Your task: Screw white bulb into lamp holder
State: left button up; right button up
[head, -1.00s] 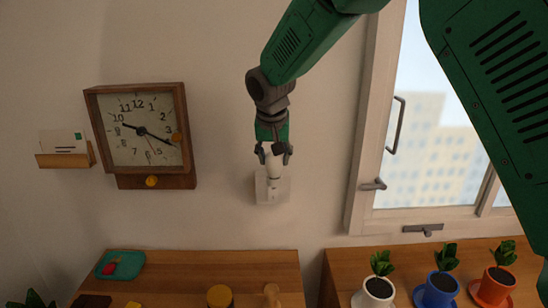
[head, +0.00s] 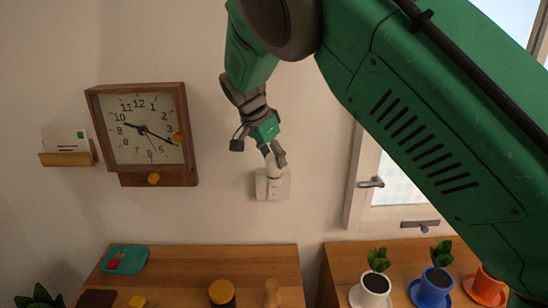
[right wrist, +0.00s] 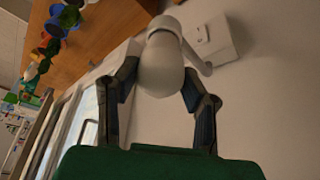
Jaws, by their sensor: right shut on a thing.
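The white bulb (right wrist: 162,66) sits between the two fingers of my right gripper (head: 261,153) in the right wrist view. The gripper is shut on it. In the head view the bulb (head: 271,166) shows only in part below the tilted gripper. It stands directly over the white lamp holder (head: 271,188) on the wall. Its base appears to meet the holder, but how deep it sits cannot be told. The holder's white wall box also shows in the right wrist view (right wrist: 215,40). My left gripper is not in view.
A wooden clock (head: 143,130) and a card holder (head: 68,157) hang left of the lamp holder. Below is a wooden cabinet top (head: 175,263) with a jar (head: 221,292). Potted plants (head: 376,285) stand at lower right by the window (head: 395,180). The wall around the holder is clear.

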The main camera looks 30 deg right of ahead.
jog(key=shift+a, duration=0.1)
jog(key=m+g, duration=0.1)
jog(key=m, duration=0.2)
jog(key=shift+w, duration=0.15)
jog(key=m, duration=0.2)
jog(key=m+g, duration=0.1)
jog(key=m, duration=0.1)
jog(key=shift+g+y, duration=0.3)
jog(key=shift+y, duration=0.1)
jog(key=shift+m+g, duration=0.3)
jog(key=shift+m, duration=0.7)
jog(key=m+y, duration=0.1)
jog(key=m, duration=0.1)
jog(key=m+g, duration=0.1)
jog(key=m, duration=0.1)
jog(key=shift+w+m+y, duration=0.1)
jog(key=shift+m+y, duration=0.2)
jog(key=shift+y, duration=0.1)
jog(key=m, duration=0.2)
jog(key=m+y, duration=0.1)
jog(key=m, duration=0.1)
jog(key=shift+m+g+y, duration=0.3)
